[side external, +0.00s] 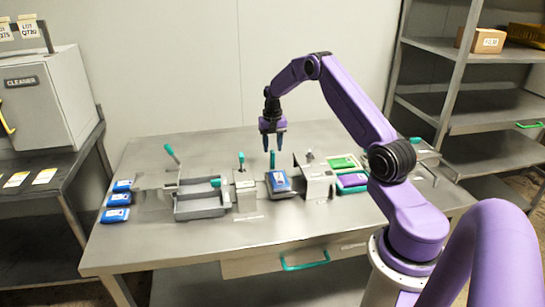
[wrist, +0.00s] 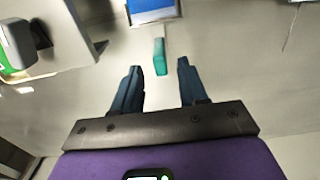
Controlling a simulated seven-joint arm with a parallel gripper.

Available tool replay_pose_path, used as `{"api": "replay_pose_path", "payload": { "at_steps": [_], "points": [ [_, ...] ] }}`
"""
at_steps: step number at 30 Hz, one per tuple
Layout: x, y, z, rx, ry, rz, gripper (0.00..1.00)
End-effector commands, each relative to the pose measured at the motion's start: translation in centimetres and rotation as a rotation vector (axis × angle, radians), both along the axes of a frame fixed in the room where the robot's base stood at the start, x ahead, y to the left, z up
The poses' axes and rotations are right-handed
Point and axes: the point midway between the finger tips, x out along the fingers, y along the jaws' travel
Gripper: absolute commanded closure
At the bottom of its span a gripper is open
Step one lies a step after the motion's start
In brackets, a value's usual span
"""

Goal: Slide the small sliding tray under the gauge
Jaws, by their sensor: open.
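The small sliding tray (side external: 283,195) sits on the table with a blue pouch (side external: 279,181) on it. A teal upright handle (side external: 272,158) stands at its back; it also shows in the wrist view (wrist: 160,57). The tray's edge (wrist: 152,18) is at the top of the wrist view, partly cut off. What looks like the gauge, a grey arch-like block (side external: 318,181), stands just right of the tray in the side view. My gripper (side external: 273,148) is open and empty above the handle. In the wrist view, the handle shows between and slightly beyond the fingertips (wrist: 159,66).
A grey open tray (side external: 201,211) and a small grey stand (side external: 245,196) are left of the small tray. Blue pouches (side external: 118,200) lie at the table's left. Green (side external: 342,162) and purple (side external: 352,181) pouches are right of the arch. The table's front strip is mostly clear.

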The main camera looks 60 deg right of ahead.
Motion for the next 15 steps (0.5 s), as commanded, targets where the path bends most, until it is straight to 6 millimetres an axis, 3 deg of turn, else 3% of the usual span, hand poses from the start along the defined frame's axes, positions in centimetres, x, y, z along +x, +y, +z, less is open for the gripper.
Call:
{"api": "replay_pose_path", "payload": {
  "at_steps": [6,15],
  "points": [
    [0.0,0.0,-3.4,0.001,0.002,0.0,0.57],
    [0.0,0.0,-5.0,-0.001,-0.002,-0.001,0.57]
  ]
}}
